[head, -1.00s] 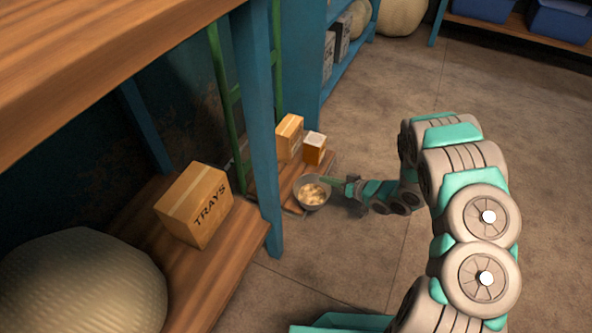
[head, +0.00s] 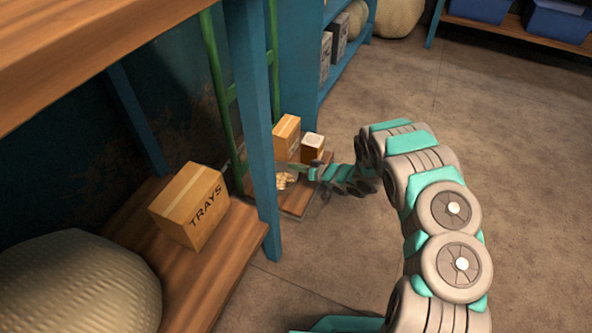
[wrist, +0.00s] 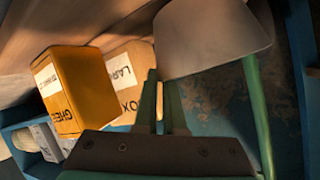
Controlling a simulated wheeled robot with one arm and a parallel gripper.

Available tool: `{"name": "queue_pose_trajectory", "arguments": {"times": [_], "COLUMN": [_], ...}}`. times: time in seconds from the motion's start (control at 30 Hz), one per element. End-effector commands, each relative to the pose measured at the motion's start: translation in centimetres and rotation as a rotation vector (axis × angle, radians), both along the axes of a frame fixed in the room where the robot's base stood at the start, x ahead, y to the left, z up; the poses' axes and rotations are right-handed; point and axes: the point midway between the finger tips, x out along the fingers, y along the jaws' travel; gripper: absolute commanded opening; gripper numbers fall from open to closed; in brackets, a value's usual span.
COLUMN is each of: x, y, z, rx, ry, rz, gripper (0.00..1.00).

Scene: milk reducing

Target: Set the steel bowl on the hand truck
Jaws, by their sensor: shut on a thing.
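The steel bowl (head: 287,182) has pale yellowish pieces in it and shows partly behind the blue shelf post in the head view. In the wrist view its grey wall (wrist: 212,40) is close up at the fingertips. My gripper (head: 304,169) is shut on the bowl's rim; its green fingers (wrist: 160,92) also show in the wrist view. The hand truck has a green upright frame (head: 231,95) and a wooden deck (head: 299,203). The bowl appears over the deck, near the frame. I cannot tell whether it touches the deck.
Two boxes, one taller (head: 286,138) and one smaller (head: 312,147), stand on the back of the deck. The blue post (head: 254,120) stands in front of the hand truck. Floor at right is clear.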

Motion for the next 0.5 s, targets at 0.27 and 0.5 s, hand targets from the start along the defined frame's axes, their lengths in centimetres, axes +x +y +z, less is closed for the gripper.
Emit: {"name": "queue_pose_trajectory", "arguments": {"times": [0.27, 0.5], "x": [-0.02, -0.01], "y": [0.01, 0.01], "z": [-1.05, -1.12], "rx": [0.001, 0.001], "ry": [-0.001, -0.001], "rz": [0.001, 0.001], "gripper": [0.00, 0.19]}}
